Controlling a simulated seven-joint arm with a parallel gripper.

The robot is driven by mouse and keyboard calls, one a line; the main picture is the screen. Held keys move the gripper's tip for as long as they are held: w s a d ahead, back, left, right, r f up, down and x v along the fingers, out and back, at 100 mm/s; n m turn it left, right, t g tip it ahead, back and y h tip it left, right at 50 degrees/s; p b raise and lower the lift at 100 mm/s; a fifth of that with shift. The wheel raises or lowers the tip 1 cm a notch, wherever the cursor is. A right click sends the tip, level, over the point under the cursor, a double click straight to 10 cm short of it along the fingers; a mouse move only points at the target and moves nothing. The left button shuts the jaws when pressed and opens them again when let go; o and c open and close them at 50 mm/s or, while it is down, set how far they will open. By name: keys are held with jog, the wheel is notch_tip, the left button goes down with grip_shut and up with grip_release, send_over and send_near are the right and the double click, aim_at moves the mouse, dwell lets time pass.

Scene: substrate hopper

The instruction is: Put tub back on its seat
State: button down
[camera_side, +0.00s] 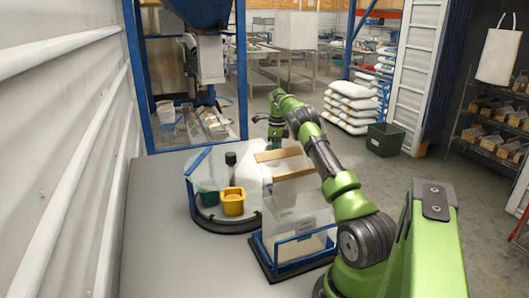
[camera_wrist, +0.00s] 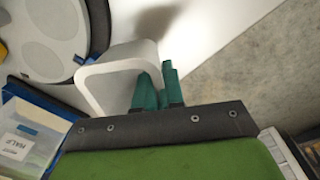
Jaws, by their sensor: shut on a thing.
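A pale, open-topped tub (camera_wrist: 93,94) with a rounded rim shows in the wrist view, tilted in the picture. My gripper (camera_wrist: 156,70) has its two green fingers at the tub's right rim, shut on its wall. In the side view my gripper (camera_side: 276,138) is beyond the wooden strips at the table's far right; the tub's outline is hard to tell there. I cannot tell which place is the tub's seat.
A round tray (camera_side: 222,226) holds a yellow container (camera_side: 233,203) and a dark-capped bottle (camera_side: 231,175). A labelled clear bin (camera_side: 308,224) stands in a blue frame at the front right. A blue hopper (camera_side: 203,10) stands behind. The grey table's left side (camera_side: 155,235) is clear.

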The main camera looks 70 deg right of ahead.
jog(key=a+r, duration=0.4)
jog(key=a, duration=0.4)
send_over(260, 194)
jog(key=shift+n, duration=0.4)
jog(key=shift+f, duration=3.55)
jog(key=shift+f, duration=0.35)
jog(key=c, duration=1.2)
grip_release()
jog(key=shift+o, duration=0.2)
notch_tip(260, 194, up, 8)
jog(key=shift+d+f, duration=0.15)
jog(key=shift+f, duration=0.05)
